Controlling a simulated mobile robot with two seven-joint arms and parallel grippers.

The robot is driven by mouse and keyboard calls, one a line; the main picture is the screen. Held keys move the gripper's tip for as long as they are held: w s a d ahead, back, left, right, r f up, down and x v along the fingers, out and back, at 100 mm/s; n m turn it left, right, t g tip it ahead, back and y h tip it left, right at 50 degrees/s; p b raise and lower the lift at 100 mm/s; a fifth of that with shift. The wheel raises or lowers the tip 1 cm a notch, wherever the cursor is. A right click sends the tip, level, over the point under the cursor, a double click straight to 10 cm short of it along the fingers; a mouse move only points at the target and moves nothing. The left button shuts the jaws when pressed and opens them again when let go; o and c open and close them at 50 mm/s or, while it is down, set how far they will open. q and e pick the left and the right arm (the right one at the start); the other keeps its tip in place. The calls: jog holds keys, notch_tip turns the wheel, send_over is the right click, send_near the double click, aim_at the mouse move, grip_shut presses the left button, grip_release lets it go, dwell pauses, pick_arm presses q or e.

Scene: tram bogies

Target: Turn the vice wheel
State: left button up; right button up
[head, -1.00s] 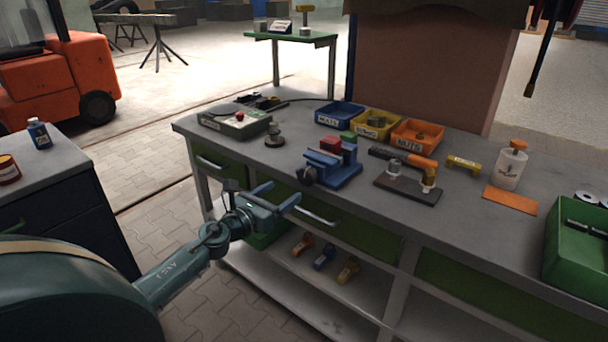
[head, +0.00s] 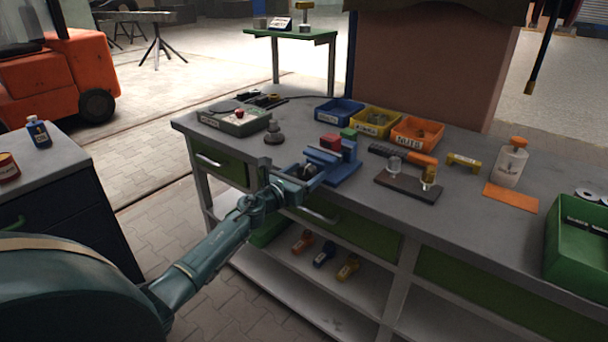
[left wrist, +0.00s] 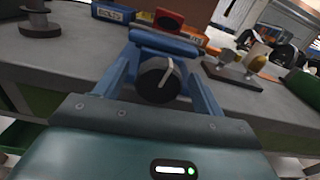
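The blue vice (head: 338,174) stands at the front edge of the workbench, with a red block (head: 331,141) at its top. Its dark round wheel (head: 308,171) faces the front and is partly covered by my left gripper (head: 296,176) in the head view. In the left wrist view the black wheel (left wrist: 157,82), with a pale bar across it, sits between the two blue fingers of my left gripper (left wrist: 160,72). The fingers are open, one on each side of the wheel, with a gap showing on both sides. Whether they touch it at the tips is unclear. My right gripper is out of view.
On the workbench (head: 460,218) are blue, yellow and orange bins (head: 417,133) behind the vice. A dark plate with fittings (head: 408,184) lies right of it, and a control box (head: 234,119) is at the left. Drawer handles (head: 318,216) stick out below the bench edge.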

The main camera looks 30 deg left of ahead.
pick_arm(q)
jog(key=c, duration=1)
jog(key=shift+o, duration=0.2)
jog(key=shift+n, duration=0.4)
